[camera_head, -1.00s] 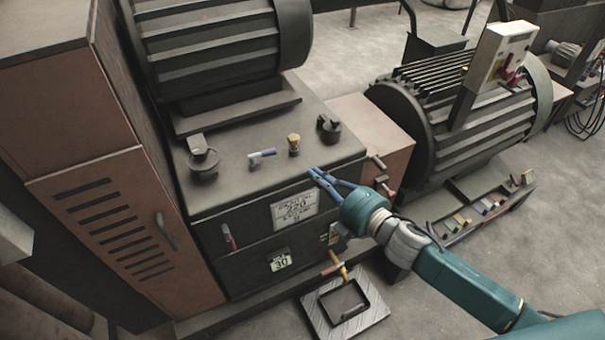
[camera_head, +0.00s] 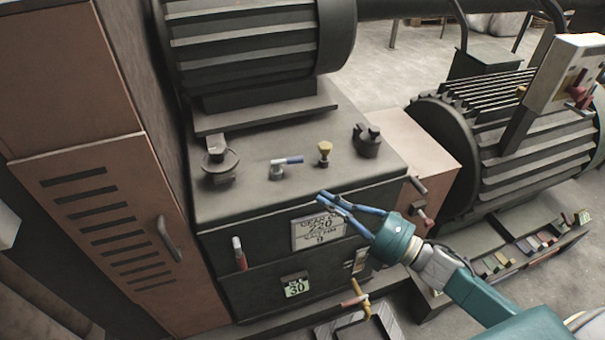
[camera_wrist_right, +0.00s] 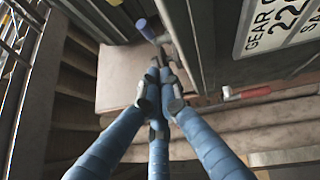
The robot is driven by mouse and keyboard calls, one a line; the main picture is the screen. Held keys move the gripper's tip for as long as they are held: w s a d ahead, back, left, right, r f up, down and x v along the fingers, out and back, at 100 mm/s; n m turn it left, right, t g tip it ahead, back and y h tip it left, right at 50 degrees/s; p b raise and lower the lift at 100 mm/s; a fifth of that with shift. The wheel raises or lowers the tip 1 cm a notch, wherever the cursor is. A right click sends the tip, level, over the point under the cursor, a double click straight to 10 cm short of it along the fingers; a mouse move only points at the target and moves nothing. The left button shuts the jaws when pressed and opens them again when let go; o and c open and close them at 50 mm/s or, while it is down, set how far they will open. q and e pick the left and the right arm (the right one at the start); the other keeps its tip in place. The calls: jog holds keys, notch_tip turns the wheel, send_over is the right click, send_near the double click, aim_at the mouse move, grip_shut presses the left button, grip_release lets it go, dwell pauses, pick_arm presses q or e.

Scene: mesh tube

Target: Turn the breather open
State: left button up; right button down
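The gearbox top (camera_head: 290,140) carries several small fittings. One is a grey valve with a blue lever handle (camera_head: 290,160) lying to the right. Beside it stands a brass, flared fitting (camera_head: 325,151). A round cap (camera_head: 219,160) sits at the left and a black knobbed fitting (camera_head: 367,140) at the right. None is labelled, so I cannot tell which is the breather. My right gripper (camera_head: 322,197) is in front of the gearbox, its blue fingers drawn together and empty. In the wrist view its fingertips (camera_wrist_right: 161,70) meet below a blue handle (camera_wrist_right: 146,28). My left gripper is out of view.
A sign plate (camera_head: 318,232) and a red-handled lever (camera_head: 239,255) are on the gearbox front. The brown cabinet (camera_head: 100,220) stands left, a large motor (camera_head: 260,45) behind. A finned motor (camera_head: 520,130) stands right. Space above the fittings' front edge looks clear.

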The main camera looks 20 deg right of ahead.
aim_at(307, 181)
jog(key=w+a, duration=0.1)
jog(key=w, duration=0.1)
jog(key=w+a+r+p, duration=0.1)
jog(key=w, duration=0.1)
jog(key=w+a, duration=0.1)
jog(key=w, duration=0.2)
jog(key=shift+r, duration=0.2)
jog(key=shift+w+d+p, duration=0.2)
jog(key=shift+w+p, duration=0.15)
jog(key=shift+w, duration=0.2)
jog(key=shift+w+d+b, duration=0.2)
jog(key=shift+w+b, duration=0.3)
jog(key=shift+w, duration=0.1)
jog(key=shift+w+d+r, duration=0.1)
